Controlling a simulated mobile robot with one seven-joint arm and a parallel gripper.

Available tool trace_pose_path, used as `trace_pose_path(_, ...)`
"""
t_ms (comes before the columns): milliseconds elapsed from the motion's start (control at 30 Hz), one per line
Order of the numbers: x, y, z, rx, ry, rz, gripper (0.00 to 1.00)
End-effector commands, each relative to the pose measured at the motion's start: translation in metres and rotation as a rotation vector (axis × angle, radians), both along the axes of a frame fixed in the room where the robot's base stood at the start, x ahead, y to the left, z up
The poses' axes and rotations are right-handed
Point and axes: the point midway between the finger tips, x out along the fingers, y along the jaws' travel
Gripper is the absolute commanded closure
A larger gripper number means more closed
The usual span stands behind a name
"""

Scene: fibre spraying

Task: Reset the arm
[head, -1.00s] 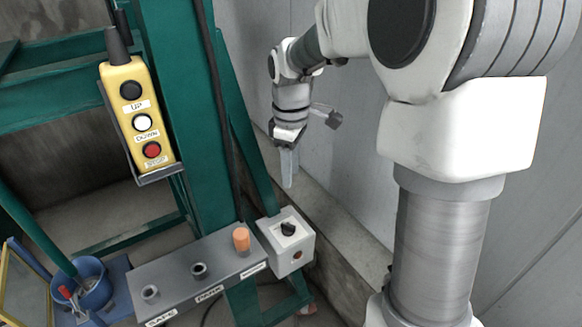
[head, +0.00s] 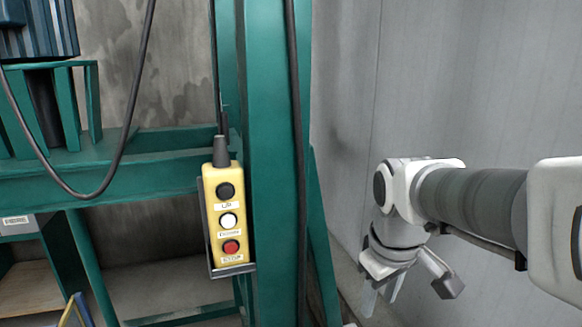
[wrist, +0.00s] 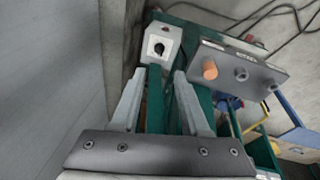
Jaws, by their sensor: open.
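My gripper (head: 380,296) hangs at the right of the head view, fingers pointing down, beside the green post and in front of the grey wall. In the wrist view my gripper (wrist: 160,92) is open, its two pale fingers apart with nothing held between them. Below and beyond the fingers, the wrist view shows a white box with a black knob (wrist: 160,46) and a grey holder strip (wrist: 262,72) with an orange peg (wrist: 210,70) in it. The fingers look apart from both.
A yellow pendant (head: 229,215) with black, white and red buttons hangs on the green post (head: 270,150). A green frame beam (head: 120,175) runs left, with a hanging black cable (head: 135,110). A grey wall (head: 440,80) stands behind my arm.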

Motion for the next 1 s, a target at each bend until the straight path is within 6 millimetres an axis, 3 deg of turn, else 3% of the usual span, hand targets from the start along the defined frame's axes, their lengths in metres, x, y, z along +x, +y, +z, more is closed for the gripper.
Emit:
trace_pose_path(200,-0.052,0.001,0.013,0.078,-0.131,-0.205,0.55)
trace_pose_path(400,-0.086,0.002,0.012,0.166,-0.218,-0.355,0.55)
trace_pose_path(600,-0.1,0.002,0.009,0.216,-0.256,-0.424,0.55)
trace_pose_path(1000,-0.101,0.002,0.009,0.22,-0.257,-0.43,0.55)
